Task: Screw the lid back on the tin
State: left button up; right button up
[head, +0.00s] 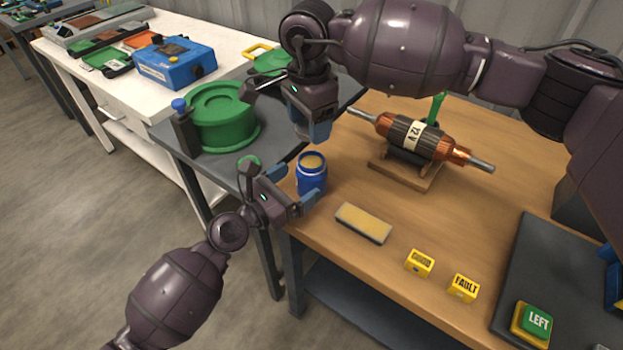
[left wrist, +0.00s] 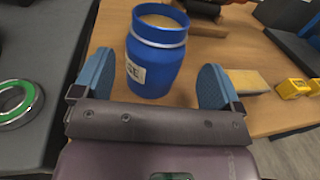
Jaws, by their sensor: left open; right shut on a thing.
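The tin (head: 311,179) is a blue jar with a pale label, standing upright and open on the near left corner of the wooden table. Its tan contents show at the top. My left gripper (head: 290,190) is open beside it. In the left wrist view the tin (left wrist: 157,65) stands between the two spread fingers (left wrist: 156,85), with a gap on each side. My right gripper (head: 312,132) is above the tin, pointing down and shut on the lid, which its fingers almost wholly hide.
A rotor (head: 415,135) rests on a wooden stand behind the tin. A tan block (head: 363,223) and yellow GOOD (head: 420,262) and FAULT (head: 463,287) blocks lie to the right. A green round container (head: 222,115) stands on the grey side table (head: 190,160).

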pick_arm(q)
jog(key=shift+x, duration=2.65)
jog(key=shift+c, duration=0.5)
jog(key=c, duration=1.1)
pick_arm(e)
send_over(311, 165)
jog(key=shift+f, duration=2.5)
jog(key=shift+f, duration=0.9)
jog(key=shift+f, duration=0.6)
